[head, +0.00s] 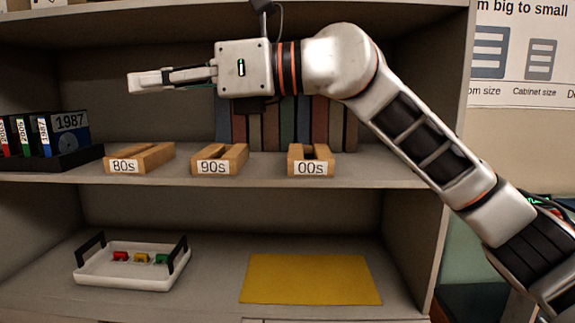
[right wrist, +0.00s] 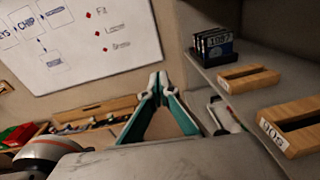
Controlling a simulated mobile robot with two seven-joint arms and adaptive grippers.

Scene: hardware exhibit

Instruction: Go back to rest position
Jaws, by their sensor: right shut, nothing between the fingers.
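My right arm reaches in from the right in the head view, across the front of the shelf unit. My right gripper (head: 133,82) points left, above the shelf with the wooden holders, and holds nothing. In the right wrist view its two teal-sided fingers meet at the tips (right wrist: 158,80). My left gripper is in neither view.
The upper shelf (head: 230,178) holds wooden holders marked 80s (head: 122,167), 90s (head: 211,167) and 00s (head: 309,167), and a black rack (head: 75,160) of labelled cases. Below are a white tray (head: 125,278) with small coloured pieces and a yellow mat (head: 310,278).

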